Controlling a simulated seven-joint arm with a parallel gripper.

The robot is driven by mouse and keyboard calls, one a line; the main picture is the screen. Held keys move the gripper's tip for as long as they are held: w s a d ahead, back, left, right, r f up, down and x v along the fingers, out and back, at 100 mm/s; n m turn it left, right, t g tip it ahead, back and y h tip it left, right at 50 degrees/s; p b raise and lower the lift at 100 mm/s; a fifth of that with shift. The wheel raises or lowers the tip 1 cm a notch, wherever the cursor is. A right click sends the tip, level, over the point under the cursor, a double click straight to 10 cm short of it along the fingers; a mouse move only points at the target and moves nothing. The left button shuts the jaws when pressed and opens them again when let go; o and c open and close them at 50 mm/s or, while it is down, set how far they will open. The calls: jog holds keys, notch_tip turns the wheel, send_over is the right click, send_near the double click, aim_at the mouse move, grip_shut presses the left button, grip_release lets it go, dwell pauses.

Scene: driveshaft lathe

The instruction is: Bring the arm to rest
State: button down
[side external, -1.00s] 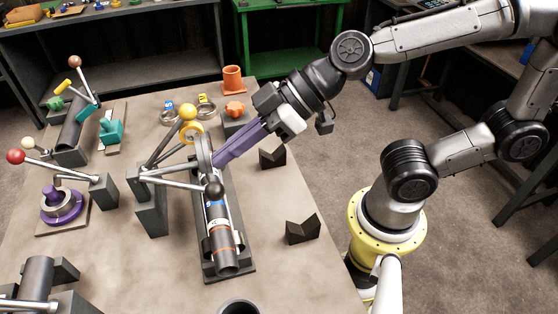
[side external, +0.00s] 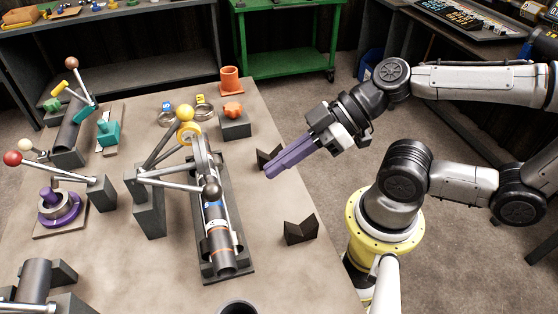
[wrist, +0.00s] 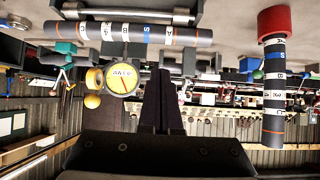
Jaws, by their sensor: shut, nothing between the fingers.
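My gripper (side external: 270,174) has long purple fingers, shut together with nothing between them. It hangs in the air near the table's right edge, to the right of the lathe fixture and apart from it. In the wrist view my gripper's dark fingers (wrist: 160,95) point away in the middle. The driveshaft (side external: 218,228) lies in the dark lathe bed (side external: 236,268) on the table. It also shows in the wrist view as a grey tube with lettered bands (wrist: 135,34). A yellow-rimmed dial (wrist: 121,78) shows beside it.
Two dark V-blocks stand near the table's right edge, one (side external: 300,230) in front and one (side external: 268,157) close to the fingers. Lever clamps with a yellow ball (side external: 185,113) and a red ball (side external: 12,158) rise from the table (side external: 110,250).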

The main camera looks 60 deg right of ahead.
jog(key=s+d+r+m+g+h, duration=0.1)
jog(key=d+m+h, duration=0.2)
jog(key=d, duration=0.3)
jog(key=s+d+r+m+g+h, duration=0.1)
jog(key=s+d+r+m+h, duration=0.1)
jog(key=d+m+h, duration=0.2)
jog(key=shift+d+r+m+h, duration=0.3)
jog(key=shift+d+m, duration=0.5)
jog(key=shift+d, duration=0.3)
